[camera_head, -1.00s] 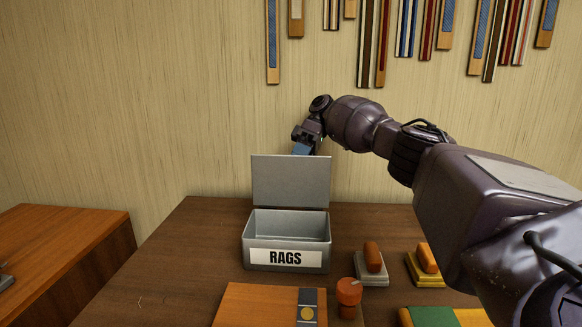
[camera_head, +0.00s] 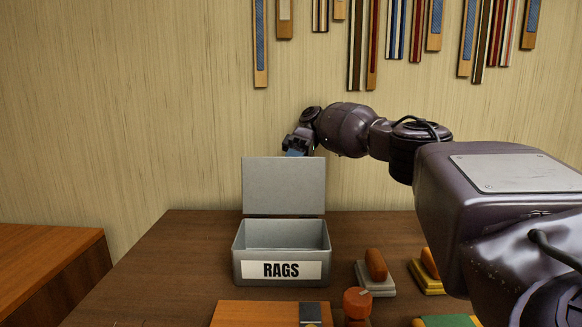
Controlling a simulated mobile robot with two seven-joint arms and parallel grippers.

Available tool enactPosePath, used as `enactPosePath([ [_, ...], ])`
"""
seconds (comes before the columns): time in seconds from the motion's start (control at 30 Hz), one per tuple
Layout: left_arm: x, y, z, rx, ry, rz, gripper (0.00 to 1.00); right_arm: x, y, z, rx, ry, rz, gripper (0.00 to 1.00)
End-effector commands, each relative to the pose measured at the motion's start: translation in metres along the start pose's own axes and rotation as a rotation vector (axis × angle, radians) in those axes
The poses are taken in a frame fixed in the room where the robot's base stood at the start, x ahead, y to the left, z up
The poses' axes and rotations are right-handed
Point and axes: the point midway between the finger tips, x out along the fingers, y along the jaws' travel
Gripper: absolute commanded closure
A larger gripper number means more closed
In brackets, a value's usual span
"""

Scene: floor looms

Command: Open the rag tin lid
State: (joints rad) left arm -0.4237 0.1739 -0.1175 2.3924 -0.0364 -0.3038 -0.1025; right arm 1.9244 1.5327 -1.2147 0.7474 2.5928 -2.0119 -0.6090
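The rag tin (camera_head: 244,270) is a grey metal box with a white RAGS label on its front, standing on the dark wooden table. Its lid (camera_head: 284,187) stands upright at the back edge, and the inside looks empty from here. My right gripper (camera_head: 295,153) is above and just behind the lid's top edge, pointing down. The lid's top partly hides its tips, so I cannot tell whether it is open or shut. My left gripper is not in view.
Two wooden-handled blocks (camera_head: 376,266) and (camera_head: 429,264) stand right of the tin. An orange-red round-topped object (camera_head: 357,302) and an orange wooden board (camera_head: 255,314) are in front. A second table (camera_head: 50,255) is at left. The table left of the tin (camera_head: 170,260) is clear.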

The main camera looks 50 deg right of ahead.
Motion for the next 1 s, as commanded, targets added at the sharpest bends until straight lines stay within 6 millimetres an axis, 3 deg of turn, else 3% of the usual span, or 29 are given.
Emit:
enactPosePath([
  [0.03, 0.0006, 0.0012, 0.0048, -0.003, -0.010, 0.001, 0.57, 0.0114, 0.0138, 0.0026, 0.019, -0.023, -0.003, 1.00],
  [0.23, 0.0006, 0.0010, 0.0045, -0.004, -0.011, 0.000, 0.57, 0.0105, 0.0130, 0.0024, 0.019, -0.021, -0.002, 1.00],
  [0.27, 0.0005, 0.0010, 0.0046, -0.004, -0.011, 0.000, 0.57, 0.0104, 0.0129, 0.0024, 0.019, -0.021, -0.002, 0.63],
  [0.3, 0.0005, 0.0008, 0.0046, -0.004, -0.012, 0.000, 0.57, 0.0103, 0.0127, 0.0023, 0.019, -0.020, -0.002, 0.57],
  [1.0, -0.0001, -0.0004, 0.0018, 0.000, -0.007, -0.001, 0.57, 0.0017, 0.0042, 0.0014, 0.012, -0.001, 0.005, 0.55],
])
